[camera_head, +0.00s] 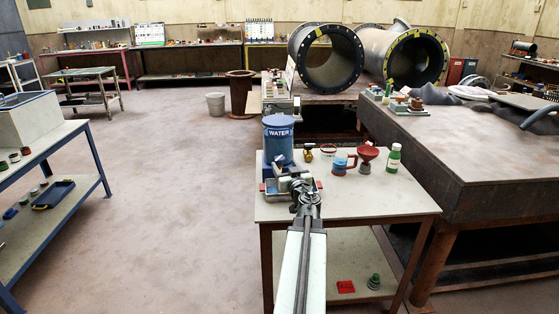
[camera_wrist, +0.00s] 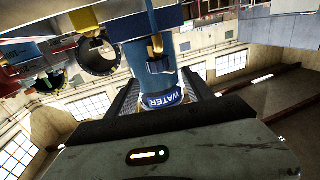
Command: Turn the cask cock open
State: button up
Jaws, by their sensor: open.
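The blue cask (camera_head: 278,141) marked WATER stands at the back left of the small table (camera_head: 345,203). The cask also shows upside down in the wrist view (camera_wrist: 160,98). A brass cock (camera_wrist: 157,43) shows on the near side of the cask in the wrist view, with a dark blue part beside it. The turn of its handle is too small to tell. In the head view the cock is not clear behind my arm. My gripper (camera_head: 291,174) is in front of the cask. Its dark jaws (camera_wrist: 160,76) are open, one to each side of the cask in the wrist picture, with nothing held.
A red funnel (camera_head: 368,152), a blue-and-red mug (camera_head: 340,166) and a green bottle (camera_head: 393,158) stand right of the cask. A red tray (camera_head: 263,188) lies near my gripper. The large workbench (camera_head: 470,135) is close on the right.

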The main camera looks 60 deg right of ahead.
aim_at(282, 160)
jog(key=x, duration=0.5)
jog(key=shift+w+d, duration=0.2)
jog(key=shift+w, duration=0.05)
grip_shut()
jog(key=shift+s+d+n+t+y, duration=0.1)
jog(key=shift+d+n+t+y, duration=0.1)
jog(key=shift+n+t+y, duration=0.45)
jog(key=shift+d+n+t+y, duration=0.1)
jog(key=shift+n+t+y, duration=0.5)
jog(key=shift+y, duration=0.35)
jog(key=shift+a+n+y, duration=0.2)
jog(key=shift+n+y, duration=0.05)
jog(key=shift+y, duration=0.05)
grip_release()
